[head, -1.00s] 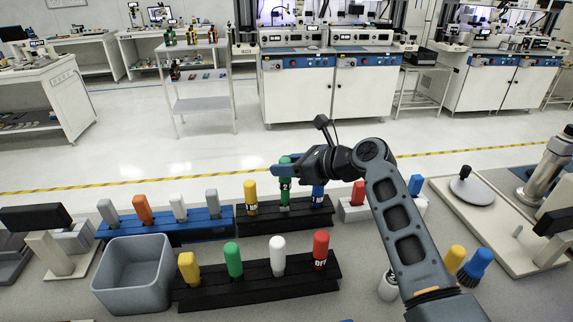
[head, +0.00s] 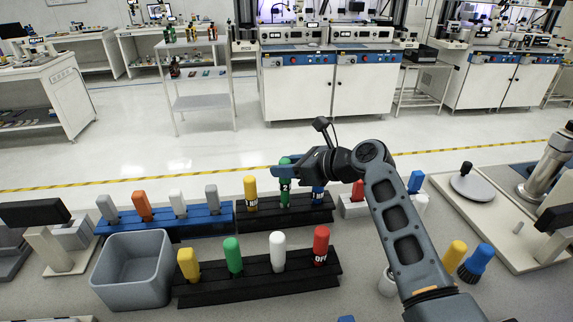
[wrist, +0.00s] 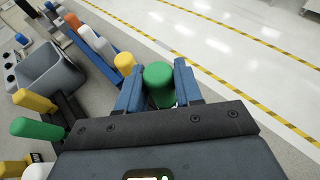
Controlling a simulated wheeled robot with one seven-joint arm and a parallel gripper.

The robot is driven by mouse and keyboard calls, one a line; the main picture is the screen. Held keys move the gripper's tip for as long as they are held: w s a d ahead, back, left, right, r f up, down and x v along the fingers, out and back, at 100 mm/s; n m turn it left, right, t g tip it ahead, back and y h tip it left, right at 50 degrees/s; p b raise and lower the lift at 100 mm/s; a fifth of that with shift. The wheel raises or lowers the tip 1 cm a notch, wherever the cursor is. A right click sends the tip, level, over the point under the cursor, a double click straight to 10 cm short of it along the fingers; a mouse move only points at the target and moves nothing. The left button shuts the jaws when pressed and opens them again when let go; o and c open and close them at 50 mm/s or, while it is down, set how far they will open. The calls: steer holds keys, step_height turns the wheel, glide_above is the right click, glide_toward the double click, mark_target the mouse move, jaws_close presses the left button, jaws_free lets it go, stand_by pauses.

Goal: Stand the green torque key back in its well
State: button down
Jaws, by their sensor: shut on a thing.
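The green torque key (head: 285,185), with a dark number label, stands upright at the middle of the rear black rack (head: 268,221). In the wrist view the round green top of the torque key (wrist: 159,84) sits between the two blue fingers of my gripper (wrist: 160,92). The key's lower end meets the rack; I cannot tell how deep it sits, and the well is hidden.
A front black rack (head: 255,289) holds yellow, green, white and red handles. A grey open bin (head: 133,292) stands to its left. A blue rack (head: 165,226) with several handles is at the back left. A blue brush (head: 475,262) stands at right.

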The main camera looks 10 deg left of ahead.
steer(key=shift+f+b, duration=0.5)
steer(key=shift+f, duration=0.65)
steer(key=c, duration=0.7)
jaws_free()
steer(key=shift+o, duration=0.2)
steer(key=v, duration=0.7)
steer(key=shift+s+d, duration=0.2)
steer(key=shift+d, duration=0.1)
steer(key=shift+r, duration=0.1)
